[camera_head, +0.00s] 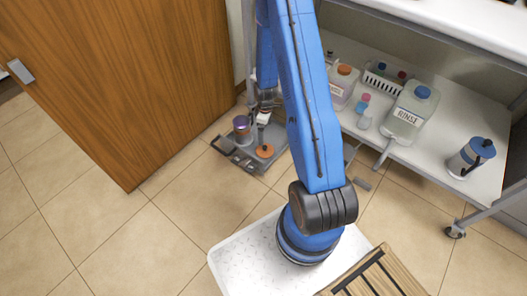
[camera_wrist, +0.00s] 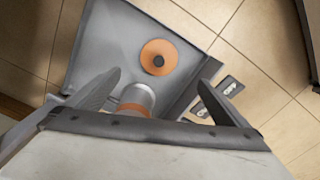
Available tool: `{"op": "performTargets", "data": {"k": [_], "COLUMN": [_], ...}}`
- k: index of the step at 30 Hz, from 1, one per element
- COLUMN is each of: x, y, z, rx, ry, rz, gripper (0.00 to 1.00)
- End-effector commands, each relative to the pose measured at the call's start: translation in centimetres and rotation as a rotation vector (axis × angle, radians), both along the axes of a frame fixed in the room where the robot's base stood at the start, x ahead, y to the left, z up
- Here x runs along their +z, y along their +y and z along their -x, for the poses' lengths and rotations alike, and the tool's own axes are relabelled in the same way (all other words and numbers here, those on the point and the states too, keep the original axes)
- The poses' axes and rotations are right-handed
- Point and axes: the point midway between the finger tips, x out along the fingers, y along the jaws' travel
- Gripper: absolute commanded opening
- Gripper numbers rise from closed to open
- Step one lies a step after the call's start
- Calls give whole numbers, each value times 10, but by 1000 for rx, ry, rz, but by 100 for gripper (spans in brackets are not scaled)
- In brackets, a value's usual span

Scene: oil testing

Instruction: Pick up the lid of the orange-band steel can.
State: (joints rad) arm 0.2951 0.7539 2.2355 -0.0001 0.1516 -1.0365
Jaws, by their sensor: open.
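An orange round lid with a dark centre knob (camera_head: 265,150) lies on a grey tray (camera_head: 249,165) on the floor. In the wrist view the lid (camera_wrist: 147,47) lies ahead of my open fingers, apart from them. The steel can with an orange band (camera_head: 242,131) stands on the same tray, to the left of and behind the lid in the head view. In the wrist view the can (camera_wrist: 140,95) shows between my fingers, nearer to the palm and partly hidden by it. My gripper (camera_wrist: 161,78) is open and empty above the tray. It also shows small in the head view (camera_head: 264,116).
A wooden door (camera_head: 120,75) stands left of the tray. A white shelf (camera_head: 430,160) at the right bears a RINSE jug (camera_head: 410,112), small bottles, a white basket (camera_head: 386,84) and a blue-topped canister (camera_head: 470,158). Tiled floor in front of the tray is clear.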

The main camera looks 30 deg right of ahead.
Motion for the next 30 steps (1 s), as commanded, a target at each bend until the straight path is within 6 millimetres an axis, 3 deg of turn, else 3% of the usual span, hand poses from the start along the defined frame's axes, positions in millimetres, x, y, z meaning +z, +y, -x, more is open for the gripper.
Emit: {"op": "performTargets", "data": {"k": [18, 30], "x": [-85, -103], "y": [0, 0], "z": [1, 0], "rx": [-1, 0], "ry": [4, 1], "rz": [-1, 0], "gripper": [100, 100]}}
